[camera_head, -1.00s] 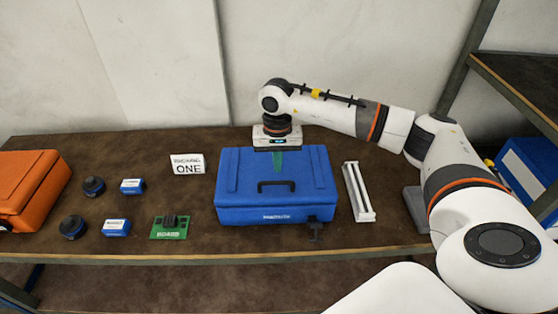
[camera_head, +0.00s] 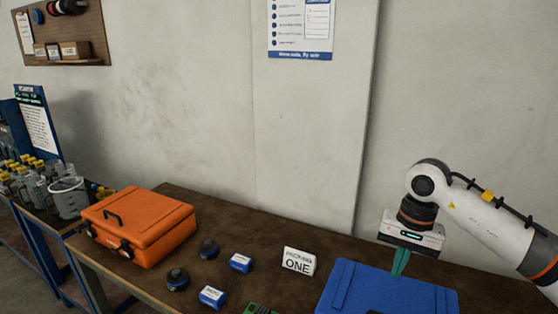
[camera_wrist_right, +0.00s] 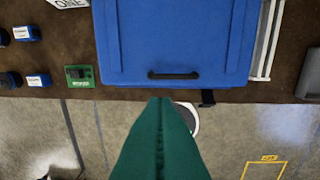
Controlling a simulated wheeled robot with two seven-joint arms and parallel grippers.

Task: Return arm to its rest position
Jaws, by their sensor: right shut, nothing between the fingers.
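My right gripper (camera_head: 401,262) has green fingers and points down by the far edge of the blue case (camera_head: 345,287) in the head view. The fingers are shut with nothing between them. In the right wrist view the shut green fingers (camera_wrist_right: 160,105) reach up from the bottom, and the closed blue case (camera_wrist_right: 175,40) with its dark handle lies beyond them. The gap between fingertips and case is hard to judge. My left gripper is in neither view.
An orange case (camera_head: 140,225) stands on the brown table at the left. Round black parts (camera_head: 178,279), small blue boxes (camera_head: 212,296) and a white sign (camera_head: 299,261) lie between the cases. A green board (camera_wrist_right: 79,75) is near the front edge. A white rail (camera_wrist_right: 265,40) lies right of the blue case.

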